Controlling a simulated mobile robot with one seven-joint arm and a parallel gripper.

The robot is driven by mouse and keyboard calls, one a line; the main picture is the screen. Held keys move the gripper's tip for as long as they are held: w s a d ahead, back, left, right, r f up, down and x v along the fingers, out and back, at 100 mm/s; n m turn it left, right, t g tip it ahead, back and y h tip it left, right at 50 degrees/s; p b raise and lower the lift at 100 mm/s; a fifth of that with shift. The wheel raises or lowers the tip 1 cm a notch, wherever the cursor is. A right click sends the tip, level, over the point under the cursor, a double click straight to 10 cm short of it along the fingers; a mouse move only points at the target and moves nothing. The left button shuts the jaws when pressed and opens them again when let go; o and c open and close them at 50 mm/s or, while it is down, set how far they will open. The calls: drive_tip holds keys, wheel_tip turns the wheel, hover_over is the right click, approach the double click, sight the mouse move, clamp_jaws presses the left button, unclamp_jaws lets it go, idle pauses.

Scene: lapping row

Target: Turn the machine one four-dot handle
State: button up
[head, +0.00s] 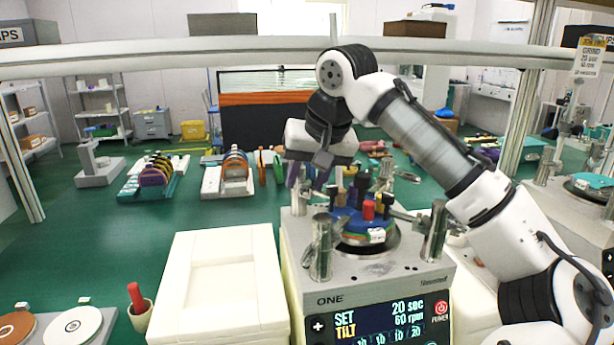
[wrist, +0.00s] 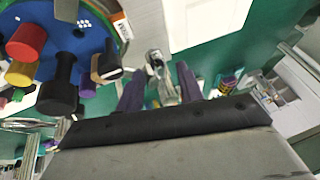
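Machine one (head: 370,285) is a grey box labelled ONE with a lit display. On its round plate sits a blue disc (head: 350,222) bearing several coloured handles. The wrist view shows a red handle (wrist: 27,42), a black handle (wrist: 60,88), a yellow handle (wrist: 20,73) and another dark handle (wrist: 107,66). White dots mark the blue disc (wrist: 97,38) there, but I cannot tell which handle is the four-dot one. My gripper (head: 308,178) is above the disc's left rear side. In the wrist view its purple fingers (wrist: 159,80) are apart, with no handle between them.
Metal posts (head: 321,248) (head: 437,232) stand around the disc. A cream box (head: 220,285) is left of the machine, with a red-handled pot (head: 139,308) beyond it. Racks of discs (head: 155,172) stand behind. A pale rail (head: 180,56) crosses above.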

drive_tip(key=shift+f, duration=0.1)
clamp_jaws()
